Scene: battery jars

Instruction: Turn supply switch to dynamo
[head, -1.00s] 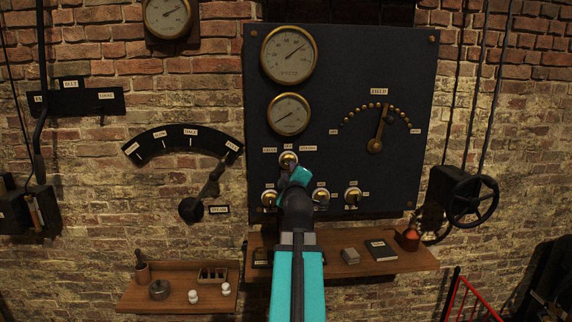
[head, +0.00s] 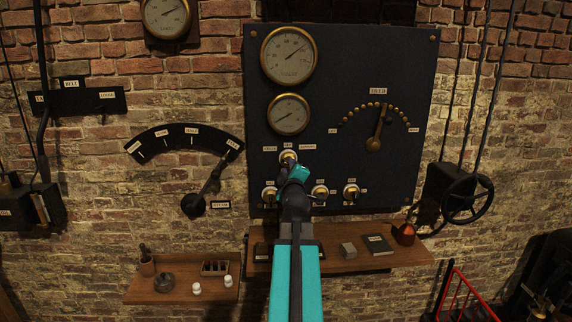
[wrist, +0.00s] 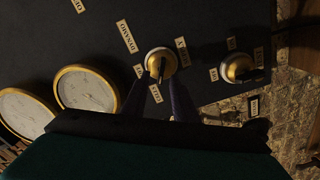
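The supply switch (head: 289,157) is a brass-rimmed knob on the dark panel (head: 345,60), below the two gauges. Labels sit around it; in the wrist view the dynamo label (wrist: 127,36) is readable. In the head view my gripper (head: 298,172) partly covers the switch's lower edge.
Other brass switches (head: 320,193) (head: 351,193) sit in a row just below. A field dial (head: 375,143) is to the right. Two wooden shelves (head: 180,296) (head: 400,266) hold small items below. A handwheel (head: 467,198) stands off the wall at right.

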